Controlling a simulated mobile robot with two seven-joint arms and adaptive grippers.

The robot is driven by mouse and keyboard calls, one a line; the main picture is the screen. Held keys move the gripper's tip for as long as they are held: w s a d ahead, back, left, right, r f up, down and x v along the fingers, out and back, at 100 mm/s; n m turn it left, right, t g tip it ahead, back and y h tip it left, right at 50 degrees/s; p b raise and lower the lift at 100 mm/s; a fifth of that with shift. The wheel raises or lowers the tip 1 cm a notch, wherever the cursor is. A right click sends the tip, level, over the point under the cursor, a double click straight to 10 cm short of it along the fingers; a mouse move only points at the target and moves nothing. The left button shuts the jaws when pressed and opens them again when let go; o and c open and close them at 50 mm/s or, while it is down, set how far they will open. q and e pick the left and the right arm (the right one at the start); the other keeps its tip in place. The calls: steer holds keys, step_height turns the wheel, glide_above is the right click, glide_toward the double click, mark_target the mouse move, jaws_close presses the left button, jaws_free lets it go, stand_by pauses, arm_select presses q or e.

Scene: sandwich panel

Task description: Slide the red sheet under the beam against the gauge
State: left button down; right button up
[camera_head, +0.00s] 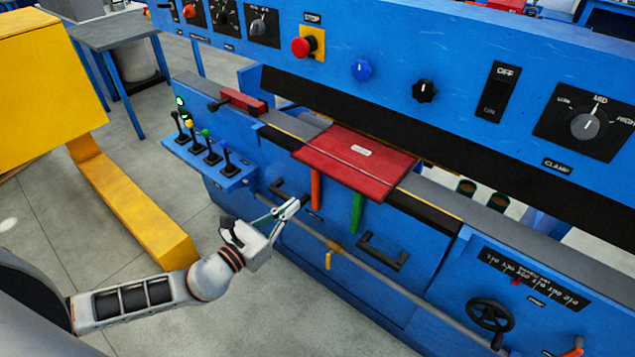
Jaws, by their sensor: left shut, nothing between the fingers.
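The red sheet (340,167) lies flat on the machine's bed, its near edge overhanging the front. Its far edge reaches to the dark underside of the blue beam (440,130); whether it touches a gauge behind is hidden. A small pale label sits on the sheet. My left gripper (303,200) is shut and empty, below and in front of the sheet's near-left edge, close to the orange handle (315,190). My right gripper is not in view.
A green handle (356,212) hangs below the sheet. A lever box (210,160) with several coloured knobs juts out at the left. A red block (243,101) sits on the bed's left end. A yellow structure (45,80) stands at far left; grey floor is open between.

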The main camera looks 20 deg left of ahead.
mark_target(328, 176)
arm_select(q)
steer(key=x, duration=1)
steer(key=shift+w+d, duration=0.1)
steer(key=shift+w, duration=0.2)
steer(key=shift+w+d, duration=0.2)
steer(key=shift+w, duration=0.25)
steer(key=shift+x, duration=0.85)
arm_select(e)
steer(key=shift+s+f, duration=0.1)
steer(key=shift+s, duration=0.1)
